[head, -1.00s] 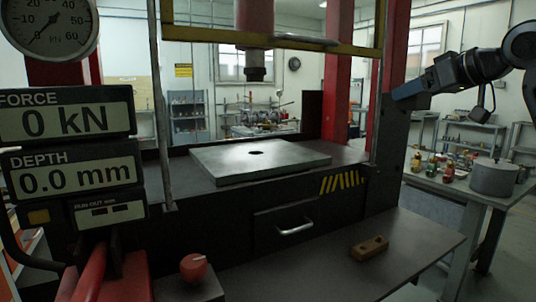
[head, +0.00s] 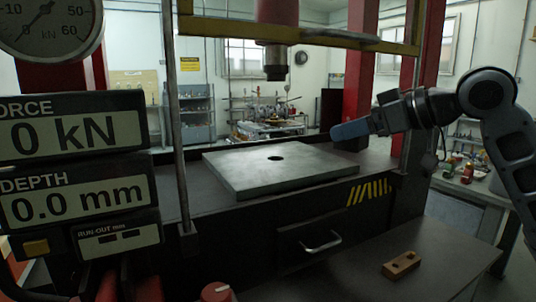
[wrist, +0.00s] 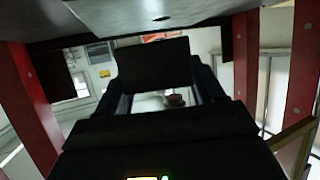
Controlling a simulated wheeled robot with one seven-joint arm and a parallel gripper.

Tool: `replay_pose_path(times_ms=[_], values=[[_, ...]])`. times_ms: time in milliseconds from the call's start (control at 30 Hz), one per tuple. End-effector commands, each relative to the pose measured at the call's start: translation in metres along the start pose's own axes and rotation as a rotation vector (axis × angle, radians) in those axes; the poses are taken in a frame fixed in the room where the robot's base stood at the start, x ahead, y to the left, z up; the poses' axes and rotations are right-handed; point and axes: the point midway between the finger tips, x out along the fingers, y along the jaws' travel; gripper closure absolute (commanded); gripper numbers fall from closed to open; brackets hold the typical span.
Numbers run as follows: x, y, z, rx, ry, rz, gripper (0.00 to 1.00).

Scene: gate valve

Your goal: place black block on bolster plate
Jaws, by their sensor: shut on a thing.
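The bolster plate (head: 285,178) is a flat grey slab with a central hole, on the press bed in the head view. Its underside-up edge also shows at the top of the wrist view (wrist: 130,22). My gripper (head: 347,131) is at the plate's far right corner in the head view, its blue fingers pointing left. In the wrist view my gripper is shut on the black block (wrist: 153,62), a dark rectangular piece between the fingers. The block cannot be made out in the head view. Contact between block and plate cannot be seen.
The press ram (head: 276,62) hangs above the plate hole. A yellow crossbar (head: 225,28) and a thin vertical rod (head: 172,120) stand at the front. A wooden block with holes (head: 401,264) lies on the lower shelf. The plate top is bare.

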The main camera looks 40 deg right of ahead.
Motion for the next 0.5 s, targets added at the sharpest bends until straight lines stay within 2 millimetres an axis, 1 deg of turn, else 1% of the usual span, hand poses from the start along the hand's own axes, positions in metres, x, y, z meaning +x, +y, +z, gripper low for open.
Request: replay_pose_path(times_ms=[67, 167, 500], values=[[0.003, -0.004, -0.002, -0.005, 0.002, -0.009, 1.0], [0.015, -0.005, -0.008, -0.006, 0.002, -0.012, 1.0], [0.081, -0.006, -0.036, -0.008, 0.001, -0.012, 1.0]])
